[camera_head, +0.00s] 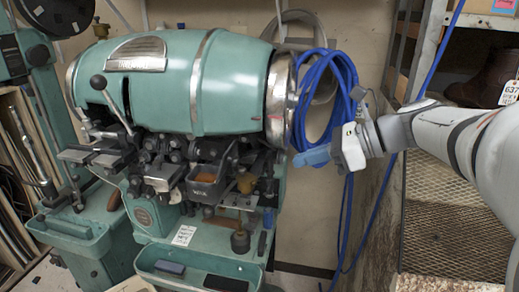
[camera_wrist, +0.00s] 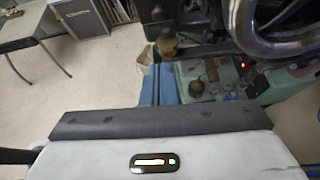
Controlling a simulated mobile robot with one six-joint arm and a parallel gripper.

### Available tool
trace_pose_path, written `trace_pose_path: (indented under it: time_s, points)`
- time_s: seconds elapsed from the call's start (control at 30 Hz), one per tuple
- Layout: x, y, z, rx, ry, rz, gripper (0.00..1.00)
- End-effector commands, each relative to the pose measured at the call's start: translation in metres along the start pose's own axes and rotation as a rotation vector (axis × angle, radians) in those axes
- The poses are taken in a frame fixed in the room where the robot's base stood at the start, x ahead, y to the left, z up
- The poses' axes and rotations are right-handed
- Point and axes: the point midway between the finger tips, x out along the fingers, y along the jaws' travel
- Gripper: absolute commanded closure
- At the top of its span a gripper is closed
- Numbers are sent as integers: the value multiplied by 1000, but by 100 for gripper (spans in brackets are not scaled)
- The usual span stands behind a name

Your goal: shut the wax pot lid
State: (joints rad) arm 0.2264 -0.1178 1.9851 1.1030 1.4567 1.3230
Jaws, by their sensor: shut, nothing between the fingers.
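A small dark open-topped pot (camera_head: 205,190) with brown content, which looks like the wax pot, sits on the front of the green stitching machine, below its barrel. A thin dark plate (camera_head: 228,158) stands up at its right rear side and may be the raised lid; I cannot tell for sure. My gripper (camera_head: 300,160) has blue fingers, is shut and empty, and points left just right of the barrel's end, apart from the pot. In the wrist view the shut fingers (camera_wrist: 157,70) show beside the machine's green base; I cannot make out the pot there.
The green machine barrel (camera_head: 190,85) rises above the pot. A coil of blue hose (camera_head: 335,80) hangs behind my gripper. A green tray (camera_head: 195,272) with dark blocks lies below. A mesh shelf (camera_head: 455,235) stands at the right. A metal ring (camera_wrist: 280,45) shows in the wrist view.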

Motion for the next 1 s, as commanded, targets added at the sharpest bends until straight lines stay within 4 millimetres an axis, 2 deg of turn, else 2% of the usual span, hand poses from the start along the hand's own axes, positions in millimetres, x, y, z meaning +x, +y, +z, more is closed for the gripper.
trace_pose_path:
  time_s: [0.4,0.5,0.63,1.0]
  points:
    - [88,2,0,-3,3,7,100]
    - [97,2,14,-6,3,5,100]
    - [107,2,23,-4,3,3,100]
    - [112,2,27,-4,3,2,100]
